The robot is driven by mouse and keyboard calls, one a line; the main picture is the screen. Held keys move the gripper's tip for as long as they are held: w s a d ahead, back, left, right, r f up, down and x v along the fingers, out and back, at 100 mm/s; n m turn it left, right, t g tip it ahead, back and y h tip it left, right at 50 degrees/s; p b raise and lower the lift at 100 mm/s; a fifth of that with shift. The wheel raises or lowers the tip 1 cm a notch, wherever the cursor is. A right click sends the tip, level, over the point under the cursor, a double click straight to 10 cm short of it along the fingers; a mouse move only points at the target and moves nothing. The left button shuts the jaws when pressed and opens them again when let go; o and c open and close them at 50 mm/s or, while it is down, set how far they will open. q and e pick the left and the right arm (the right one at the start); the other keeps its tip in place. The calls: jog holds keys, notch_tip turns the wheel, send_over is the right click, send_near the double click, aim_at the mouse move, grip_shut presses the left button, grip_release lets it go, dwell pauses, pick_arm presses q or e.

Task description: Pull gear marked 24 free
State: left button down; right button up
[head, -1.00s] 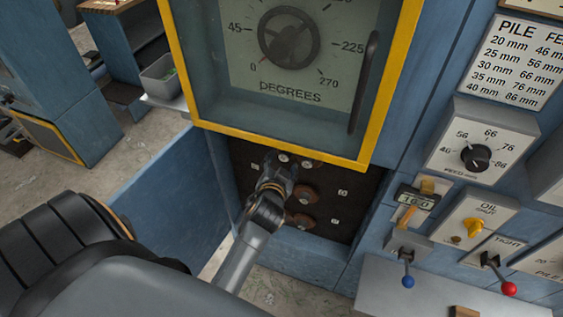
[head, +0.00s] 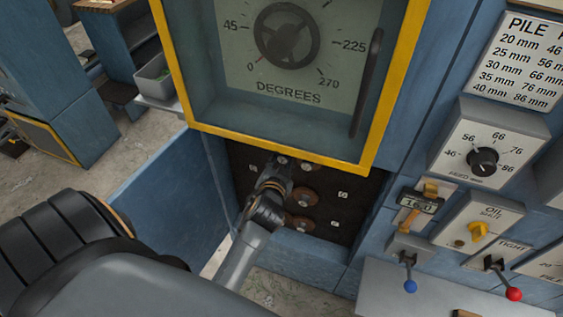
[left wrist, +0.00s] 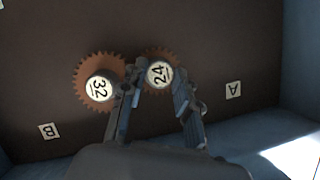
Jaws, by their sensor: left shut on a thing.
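In the left wrist view, the gear marked 24 (left wrist: 159,75) is a small brown toothed wheel with a white numbered hub, against a dark back panel. My left gripper (left wrist: 156,88) is shut on this gear, one finger on each side of the hub. In the head view my left gripper (head: 277,168) reaches into the opening under the yellow-framed window. It hides the gear it holds there. A larger brown gear marked 32 (left wrist: 98,89) sits right beside it in the left wrist view, close to one finger. My right gripper is not in view.
Label plates A (left wrist: 233,90) and B (left wrist: 49,131) are on the panel. The yellow frame (head: 280,148) overhangs the opening. An open blue door (head: 165,205) stands at its left. Control knobs and levers (head: 410,285) are at the right.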

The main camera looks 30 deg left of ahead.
pick_arm(q)
jog(key=shift+s+f, duration=0.15)
jog(key=shift+s, duration=0.05)
jog(key=shift+s+d, duration=0.1)
jog(key=shift+s, duration=0.05)
jog(key=shift+s+d, duration=0.1)
jog(key=shift+s, duration=0.45)
jog(key=shift+s, duration=0.25)
